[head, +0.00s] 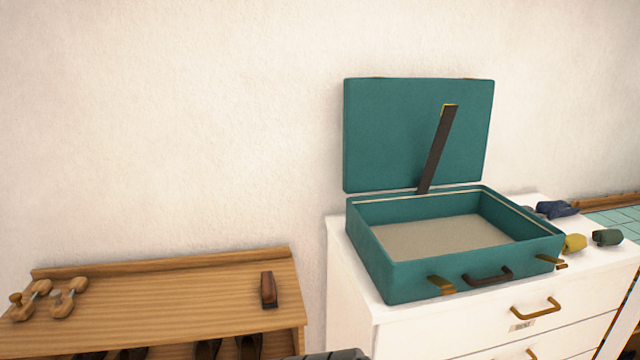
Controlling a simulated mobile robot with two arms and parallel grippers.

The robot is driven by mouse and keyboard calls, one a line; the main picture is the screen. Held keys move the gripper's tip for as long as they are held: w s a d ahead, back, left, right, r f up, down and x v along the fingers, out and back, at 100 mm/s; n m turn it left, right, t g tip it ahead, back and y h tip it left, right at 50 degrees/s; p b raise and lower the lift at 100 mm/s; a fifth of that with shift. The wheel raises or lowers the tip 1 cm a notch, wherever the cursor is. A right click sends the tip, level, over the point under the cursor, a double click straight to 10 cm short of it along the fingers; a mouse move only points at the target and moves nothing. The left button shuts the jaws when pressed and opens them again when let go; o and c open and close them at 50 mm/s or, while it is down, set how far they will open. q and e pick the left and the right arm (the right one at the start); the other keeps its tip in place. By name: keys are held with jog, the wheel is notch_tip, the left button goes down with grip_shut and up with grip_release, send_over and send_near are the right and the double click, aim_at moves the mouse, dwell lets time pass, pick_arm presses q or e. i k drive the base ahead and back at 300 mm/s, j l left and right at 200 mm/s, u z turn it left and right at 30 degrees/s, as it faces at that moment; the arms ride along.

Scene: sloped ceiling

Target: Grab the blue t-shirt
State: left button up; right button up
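A dark blue rolled cloth (556,209) lies on the white dresser at the right, behind and to the right of the open suitcase. It looks like the blue t-shirt, but it is small and partly hidden by the suitcase's edge. Neither gripper can be made out in the head view. Only a small dark grey piece shows at the bottom edge, and I cannot tell which part it is.
An open, empty teal suitcase (405,279) stands on the white dresser (350,300), lid up. A yellow roll (574,243) and a dark green roll (607,237) lie to its right. A wooden shoe rack (180,290) stands at the left, holding wooden shoe trees and a brush.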

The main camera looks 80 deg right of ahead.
aim_at(553, 209)
jog(key=z, duration=4.05)
